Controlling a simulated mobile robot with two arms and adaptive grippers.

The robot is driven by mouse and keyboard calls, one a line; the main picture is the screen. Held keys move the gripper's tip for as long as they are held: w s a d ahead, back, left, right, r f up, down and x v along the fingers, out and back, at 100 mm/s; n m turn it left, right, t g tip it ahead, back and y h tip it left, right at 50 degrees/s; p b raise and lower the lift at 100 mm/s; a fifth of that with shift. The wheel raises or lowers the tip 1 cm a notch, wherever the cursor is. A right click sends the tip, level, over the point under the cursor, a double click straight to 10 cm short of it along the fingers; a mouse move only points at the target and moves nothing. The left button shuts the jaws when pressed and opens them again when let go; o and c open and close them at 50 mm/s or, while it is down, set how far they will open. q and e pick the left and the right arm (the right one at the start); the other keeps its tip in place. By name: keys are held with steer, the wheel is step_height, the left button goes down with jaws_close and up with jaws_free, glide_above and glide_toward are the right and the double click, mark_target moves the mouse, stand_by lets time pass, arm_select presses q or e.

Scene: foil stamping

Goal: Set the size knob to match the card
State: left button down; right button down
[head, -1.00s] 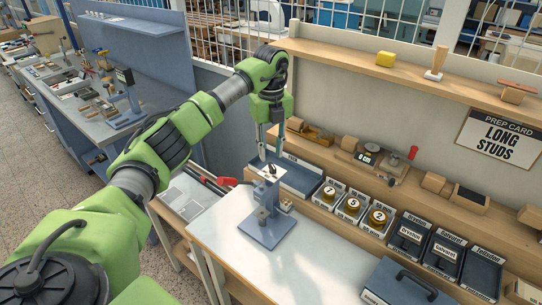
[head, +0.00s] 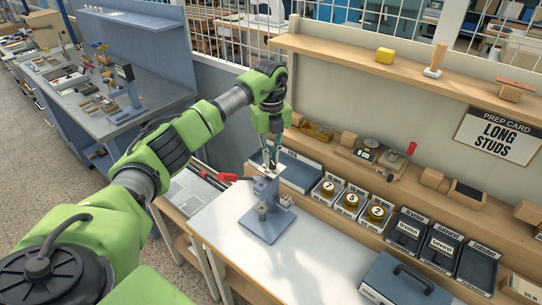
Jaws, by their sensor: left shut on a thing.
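The prep card (head: 499,136) hangs on the back panel at the right and reads "LONG STUDS". A blue-grey press (head: 268,213) with a red-handled lever (head: 227,177) stands on the white table. The size knob seems to be on the pale plate at the top of the press, hidden by my fingers. My left gripper (head: 270,166) points down there, its fingers closed together on what looks like the knob. The knob's setting cannot be read. My right gripper is not in view.
Numbered tins (head: 351,203) and dark labelled boxes (head: 440,251) line the shelf behind the table. A blue case (head: 401,283) sits at the front right. A blue tray (head: 300,172) lies behind the press. The white tabletop (head: 315,262) right of the press is clear.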

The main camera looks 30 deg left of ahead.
arm_select(q)
steer(key=shift+m+b, duration=0.3)
steer(key=shift+m, duration=0.7)
steer(key=m+b, duration=0.1)
steer(key=m, duration=0.2)
steer(key=shift+w+d, duration=0.1)
steer(key=shift+d, duration=0.05)
steer(key=m, duration=0.4)
steer(key=shift+w+d+b, duration=0.1)
steer(key=shift+b, duration=0.2)
steer(key=m, duration=0.3)
steer(key=shift+d+m, duration=0.15)
steer(key=shift+m, duration=0.15)
steer(key=m+b, duration=0.1)
steer(key=m, duration=0.4)
steer(key=shift+d, duration=0.15)
steer(key=m, duration=0.6)
steer(key=shift+s+d+b, duration=0.15)
steer(key=shift+s+b, duration=0.05)
steer(key=shift+b, duration=0.15)
